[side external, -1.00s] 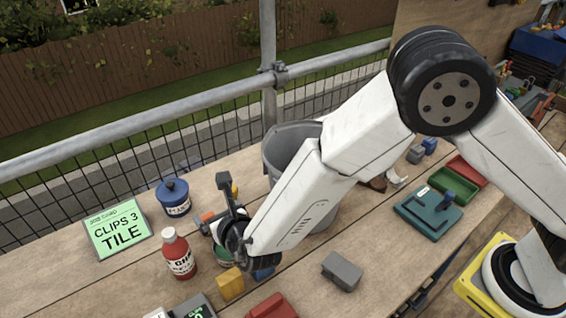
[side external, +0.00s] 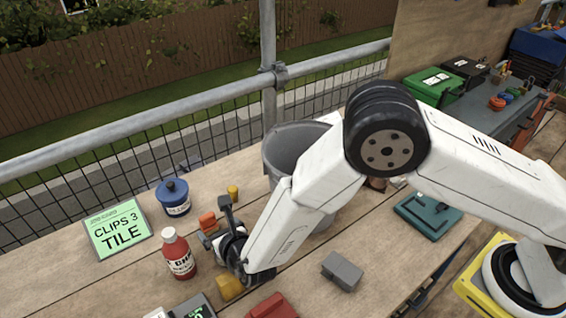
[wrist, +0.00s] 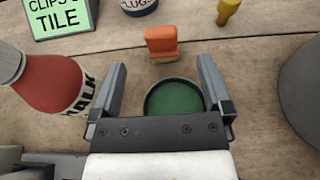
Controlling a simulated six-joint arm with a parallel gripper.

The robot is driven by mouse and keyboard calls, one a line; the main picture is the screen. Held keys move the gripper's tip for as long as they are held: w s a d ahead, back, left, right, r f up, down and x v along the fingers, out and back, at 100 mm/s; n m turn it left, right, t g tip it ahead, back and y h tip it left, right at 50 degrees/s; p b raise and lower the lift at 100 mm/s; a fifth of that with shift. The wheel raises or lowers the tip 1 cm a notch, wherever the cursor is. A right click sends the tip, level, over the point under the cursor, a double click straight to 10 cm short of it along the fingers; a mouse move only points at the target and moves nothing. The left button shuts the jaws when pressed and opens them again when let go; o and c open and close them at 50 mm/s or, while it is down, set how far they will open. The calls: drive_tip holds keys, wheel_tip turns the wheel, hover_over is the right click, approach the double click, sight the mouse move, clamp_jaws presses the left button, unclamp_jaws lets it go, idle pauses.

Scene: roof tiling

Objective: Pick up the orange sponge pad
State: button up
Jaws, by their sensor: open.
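The orange sponge pad (wrist: 161,42) is a small orange block with a tan lower edge. It stands on the planks ahead of my gripper (wrist: 162,75) in the wrist view. The fingers are open and empty, and the pad lies beyond the tips, roughly centred between them. A round dark tin with a green inside (wrist: 174,98) sits between and below the fingers, partly hidden by the gripper body. In the side view the orange pad (side external: 208,220) shows just left of my gripper (side external: 217,222), partly hidden by it.
A red chalk bottle (side external: 178,254) stands close left of my gripper. A blue tin (side external: 174,198), a yellow piece (side external: 233,192) and a green card (side external: 118,227) lie behind. A grey bucket (side external: 283,150) is to the right. A yellow block (side external: 229,288) and grey block (side external: 342,271) lie nearer.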

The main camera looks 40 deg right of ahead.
sight(207, 216)
drive_tip(key=shift+w, duration=0.1)
drive_tip(key=shift+x, duration=2.85)
drive_tip(key=c, duration=1.3)
drive_tip(key=shift+r, duration=0.1)
drive_tip(key=shift+r, duration=4.85)
